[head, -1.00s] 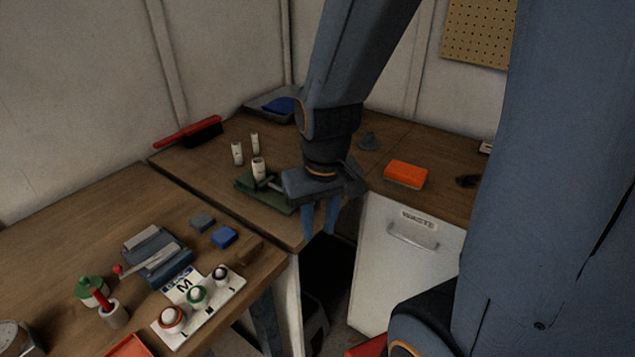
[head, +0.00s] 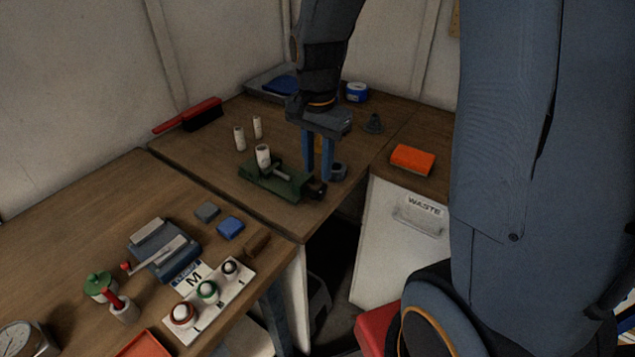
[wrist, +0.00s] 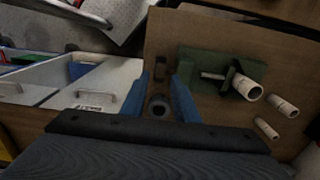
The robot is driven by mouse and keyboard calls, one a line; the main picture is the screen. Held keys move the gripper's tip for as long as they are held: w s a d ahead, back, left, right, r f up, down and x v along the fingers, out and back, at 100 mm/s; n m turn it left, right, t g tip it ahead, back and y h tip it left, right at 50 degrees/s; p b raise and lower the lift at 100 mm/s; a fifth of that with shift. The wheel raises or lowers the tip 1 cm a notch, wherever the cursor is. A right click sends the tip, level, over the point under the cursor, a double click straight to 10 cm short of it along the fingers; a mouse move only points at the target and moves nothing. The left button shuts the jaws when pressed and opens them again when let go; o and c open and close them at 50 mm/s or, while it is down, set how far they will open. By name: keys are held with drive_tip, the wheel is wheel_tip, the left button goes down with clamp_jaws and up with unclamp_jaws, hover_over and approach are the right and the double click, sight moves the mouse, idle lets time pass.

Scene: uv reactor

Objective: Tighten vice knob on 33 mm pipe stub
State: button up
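A green vice (head: 262,184) stands on the far bench with a white pipe stub (head: 263,153) upright in it; in the wrist view the vice (wrist: 195,60) and stub (wrist: 247,88) lie right of my fingers. The dark vice knob (head: 317,190) is at the vice's right end. My gripper (head: 318,178) points down beside the knob, open. In the wrist view a dark shape (wrist: 160,70), likely the knob, shows between my fingertips; contact cannot be told. Two thinner white stubs (head: 240,139) (head: 257,127) stand behind the vice.
An orange block (head: 412,160) is to the right, above the waste drawer (head: 400,235). A red brush (head: 200,115) lies at the back left. The nearer bench holds a blue fixture (head: 165,250) and a white button panel (head: 215,298).

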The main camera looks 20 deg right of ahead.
sight(318, 184)
drive_tip(key=shift+f+p, duration=0.6)
drive_tip(key=shift+f, duration=2.5)
clamp_jaws()
